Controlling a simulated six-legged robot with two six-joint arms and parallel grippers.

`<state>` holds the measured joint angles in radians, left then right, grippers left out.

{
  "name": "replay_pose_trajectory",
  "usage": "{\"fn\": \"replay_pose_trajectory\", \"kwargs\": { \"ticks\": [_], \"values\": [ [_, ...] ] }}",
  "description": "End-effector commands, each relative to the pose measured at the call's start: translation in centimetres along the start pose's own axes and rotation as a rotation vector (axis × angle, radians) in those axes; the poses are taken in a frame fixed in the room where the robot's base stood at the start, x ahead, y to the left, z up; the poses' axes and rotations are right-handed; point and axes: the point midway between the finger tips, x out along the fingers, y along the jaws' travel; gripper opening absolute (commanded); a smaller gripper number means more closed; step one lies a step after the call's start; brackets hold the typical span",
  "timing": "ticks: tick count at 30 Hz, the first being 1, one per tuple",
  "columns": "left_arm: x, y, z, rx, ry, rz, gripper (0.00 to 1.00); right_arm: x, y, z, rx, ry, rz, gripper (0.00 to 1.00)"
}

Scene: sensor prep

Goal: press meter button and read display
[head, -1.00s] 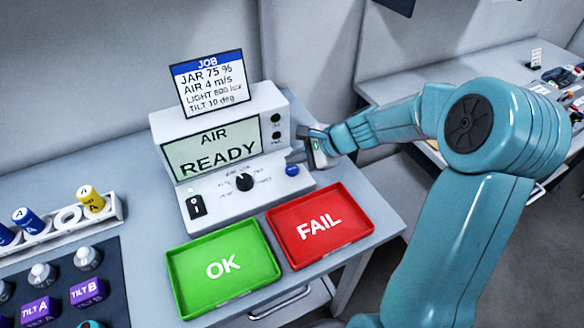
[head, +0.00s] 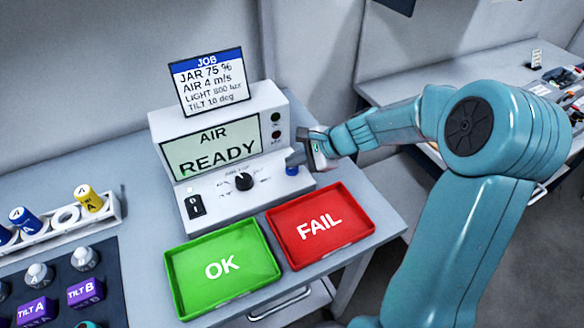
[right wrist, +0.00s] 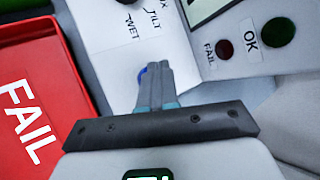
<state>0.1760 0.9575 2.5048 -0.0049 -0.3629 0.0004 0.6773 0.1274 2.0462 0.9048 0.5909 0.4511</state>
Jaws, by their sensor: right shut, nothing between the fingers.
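The white meter (head: 225,205) stands on the bench, and its display (head: 185,150) reads "AIR READY". Its blue button (head: 292,171) is at the right of the sloped front panel. My right gripper (head: 294,159) is shut and empty, with its fingertips at the button's upper edge. In the right wrist view the shut fingers (right wrist: 157,85) hide most of the blue button (right wrist: 142,74). I cannot tell whether they touch it. A black dial (head: 244,181) and a black switch (head: 195,206) are on the same panel. My left gripper is out of view.
A green OK tray (head: 182,290) and a red FAIL tray (head: 350,240) lie in front of the meter. A JOB card (head: 209,82) stands on top, listing AIR 4 m/s. A rack of labelled cylinders (head: 120,212) and a dark mat with sensors (head: 112,280) are at left.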

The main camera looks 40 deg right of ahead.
Motion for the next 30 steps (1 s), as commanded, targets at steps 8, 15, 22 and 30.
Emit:
{"fn": "replay_pose_trajectory", "kwargs": {
  "ticks": [8,15,22,30],
  "values": [
    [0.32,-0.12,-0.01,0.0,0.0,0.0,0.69,0.23,0.17,-0.17,0.0,0.0,0.0,0.0],
    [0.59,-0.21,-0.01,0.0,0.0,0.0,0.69,0.43,0.32,-0.31,0.0,0.0,0.0,0.0],
    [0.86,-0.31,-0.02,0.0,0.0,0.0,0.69,0.62,0.46,-0.45,0.0,0.0,0.0,0.0],
    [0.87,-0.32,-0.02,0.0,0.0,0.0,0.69,0.64,0.48,-0.47,0.0,0.0,0.001,0.0]
  ]
}}
